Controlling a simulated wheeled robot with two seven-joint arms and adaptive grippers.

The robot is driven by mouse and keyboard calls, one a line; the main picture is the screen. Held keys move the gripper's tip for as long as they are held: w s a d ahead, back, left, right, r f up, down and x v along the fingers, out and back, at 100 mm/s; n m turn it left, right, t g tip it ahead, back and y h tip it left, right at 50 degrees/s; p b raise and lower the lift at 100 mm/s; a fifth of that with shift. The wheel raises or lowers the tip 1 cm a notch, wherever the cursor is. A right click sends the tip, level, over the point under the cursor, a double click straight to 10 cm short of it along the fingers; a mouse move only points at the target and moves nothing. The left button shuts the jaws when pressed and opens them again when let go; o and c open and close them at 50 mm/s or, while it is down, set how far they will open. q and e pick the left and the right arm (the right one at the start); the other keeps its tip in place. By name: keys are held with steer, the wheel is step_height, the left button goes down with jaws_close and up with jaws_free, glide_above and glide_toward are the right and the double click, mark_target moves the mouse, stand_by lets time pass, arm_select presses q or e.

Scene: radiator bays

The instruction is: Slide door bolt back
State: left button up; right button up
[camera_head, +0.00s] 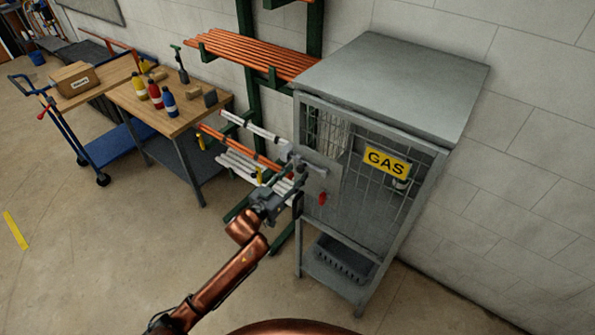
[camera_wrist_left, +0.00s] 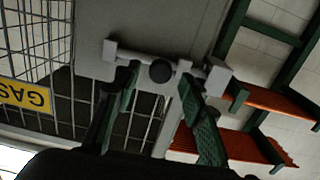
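The grey gas cage (camera_head: 372,190) has a mesh door with a yellow GAS sign (camera_head: 387,162). The door bolt (camera_head: 315,168) is a grey bar on a plate at the door's left edge. In the left wrist view the bolt (camera_wrist_left: 195,70) runs across the plate, with a dark round knob (camera_wrist_left: 160,71) near its middle. My left gripper (camera_head: 287,188) is at the bolt, left of the door. In the wrist view its two green fingers (camera_wrist_left: 159,80) are apart, one on each side of the knob. Contact with the knob cannot be told. My right gripper is out of view.
A red tag-like object (camera_head: 322,198) hangs below the bolt. A dark crate (camera_head: 343,262) sits on the cage's lower shelf. A green rack with orange pipes (camera_head: 250,52) stands left of the cage, close to my gripper. A workbench (camera_head: 150,110) with bottles stands further left; floor in front is clear.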

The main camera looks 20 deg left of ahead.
arm_select(q)
steer(key=shift+x, duration=0.9)
steer(key=shift+c, duration=0.2)
jaws_close()
